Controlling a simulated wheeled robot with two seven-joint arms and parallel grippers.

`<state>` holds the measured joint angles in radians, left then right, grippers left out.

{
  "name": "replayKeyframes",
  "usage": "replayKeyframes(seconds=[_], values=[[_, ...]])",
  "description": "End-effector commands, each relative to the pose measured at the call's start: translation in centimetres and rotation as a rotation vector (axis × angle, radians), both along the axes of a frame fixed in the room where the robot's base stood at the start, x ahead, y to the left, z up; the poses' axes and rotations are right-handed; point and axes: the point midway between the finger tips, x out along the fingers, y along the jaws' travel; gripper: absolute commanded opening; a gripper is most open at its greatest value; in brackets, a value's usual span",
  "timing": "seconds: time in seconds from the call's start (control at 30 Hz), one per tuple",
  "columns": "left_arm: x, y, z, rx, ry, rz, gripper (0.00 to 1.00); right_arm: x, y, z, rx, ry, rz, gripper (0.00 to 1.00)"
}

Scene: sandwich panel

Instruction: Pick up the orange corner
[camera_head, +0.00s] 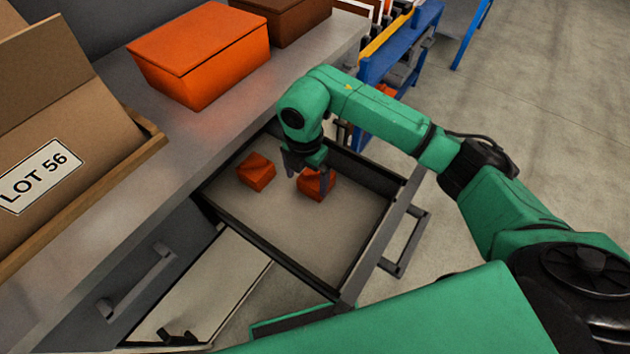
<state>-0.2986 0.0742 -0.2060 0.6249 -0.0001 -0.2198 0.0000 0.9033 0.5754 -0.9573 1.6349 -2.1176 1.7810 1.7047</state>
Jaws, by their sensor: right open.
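Two small orange corner pieces lie in the open drawer (290,228). One orange corner (256,173) sits at the drawer's left side, clear of any gripper. The other orange corner (318,187) sits to its right, under my right gripper (308,181). The right gripper points down into the drawer, open, with its fingers at this right-hand corner and partly covering it. Whether the fingers touch it I cannot tell. My left gripper cannot be made out in this view.
A large orange box (200,55) stands on the grey counter (175,125) above the drawer. A cardboard box labelled LOT 56 (40,177) is at the left. The drawer's walls surround the corners. A blue rack (385,65) stands behind my right arm.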

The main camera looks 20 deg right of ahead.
Motion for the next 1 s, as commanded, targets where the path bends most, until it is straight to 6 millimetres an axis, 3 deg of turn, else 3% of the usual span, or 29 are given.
replayKeyframes(seconds=[0.2,0.43,0.47,0.6,0.63,1.0], values=[[-0.2,1.1,0.6,0.015,0.004,0.003,1.0,0.0,-0.4,-3.9,0.0,0.004,-0.001,1.0],[-0.3,0.9,0.6,0.012,0.005,0.004,1.0,0.0,-0.4,-4.4,0.0,0.001,0.0,1.0],[-0.3,0.9,0.6,0.012,0.005,0.005,1.0,0.0,-0.4,-4.4,0.0,0.001,0.0,0.92],[-0.3,0.6,0.5,0.008,0.006,0.006,1.0,0.0,-0.4,-4.4,0.0,0.001,0.0,0.39],[-0.3,0.5,0.5,0.008,0.006,0.006,1.0,0.0,-0.4,-4.4,0.0,0.001,0.0,0.31],[-0.4,0.4,0.5,0.006,0.007,0.006,1.0,0.1,-0.4,-3.3,0.002,-0.001,0.0,0.31]])
